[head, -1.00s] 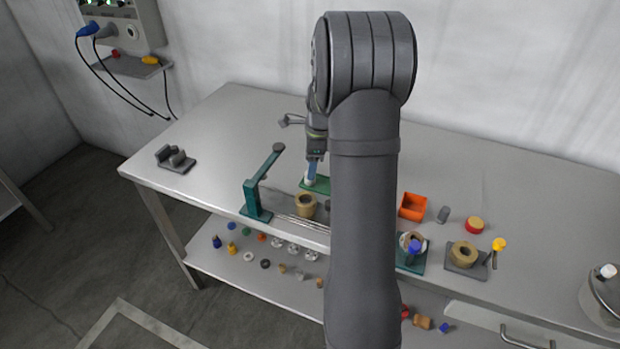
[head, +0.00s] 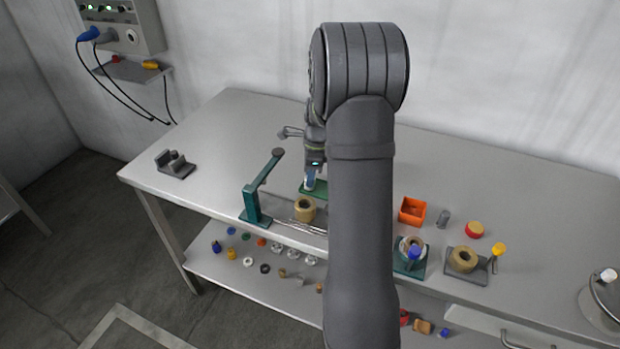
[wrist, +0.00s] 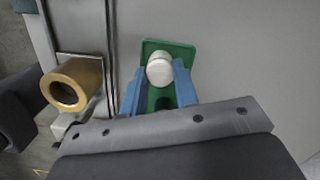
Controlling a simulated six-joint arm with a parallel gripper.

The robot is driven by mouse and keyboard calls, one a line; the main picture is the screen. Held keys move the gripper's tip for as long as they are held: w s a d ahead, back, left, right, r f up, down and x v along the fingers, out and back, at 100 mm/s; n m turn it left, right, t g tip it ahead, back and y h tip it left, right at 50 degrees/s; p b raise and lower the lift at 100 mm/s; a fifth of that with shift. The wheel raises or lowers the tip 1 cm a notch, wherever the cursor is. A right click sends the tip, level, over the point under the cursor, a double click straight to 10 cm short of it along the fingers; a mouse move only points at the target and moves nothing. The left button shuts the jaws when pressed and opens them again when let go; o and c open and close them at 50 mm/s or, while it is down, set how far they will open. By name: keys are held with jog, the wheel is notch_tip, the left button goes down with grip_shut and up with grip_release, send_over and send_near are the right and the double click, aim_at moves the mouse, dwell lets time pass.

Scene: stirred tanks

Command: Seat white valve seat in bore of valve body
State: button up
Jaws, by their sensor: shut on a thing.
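I cannot tell whether the seat still touches the plate. In the head view, my gripper (head: 310,180) is low over the green plate (head: 318,192), partly behind my arm. A tan hollow cylinder, apparently the valve body (head: 305,209), stands in front of the plate. In the wrist view, this body (wrist: 72,85) is at the left, apart from my gripper, with its dark bore showing.
A green press-like stand (head: 256,200) rises left of the tan body. An orange bin (head: 412,210), a red-yellow cap (head: 474,229) and two fixtures with rings stand to the right. A grey block (head: 175,164) sits at the far left.

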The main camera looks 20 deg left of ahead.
notch_tip(320, 180, up, 4)
jog(key=shift+d+r, duration=0.1)
jog(key=shift+r, duration=0.1)
jog(key=d+r, duration=0.6)
jog(key=d, duration=0.5)
jog(key=s+d+r+n, duration=0.35)
jog(key=s+n, duration=0.45)
jog(key=s, duration=0.3)
jog(key=shift+g+h, duration=0.3)
jog(key=a+f, duration=0.2)
jog(key=a, duration=0.1)
jog(key=a+f, duration=0.2)
jog(key=a, duration=0.2)
jog(key=a+f, duration=0.2)
jog(key=a, duration=0.2)
jog(key=shift+w+a, duration=0.2)
jog(key=shift+a, duration=0.05)
jog(key=shift+f, duration=2)
jog(key=shift+f, duration=0.15)
jog(key=o, duration=1)
jog(key=shift+c, duration=0.2)
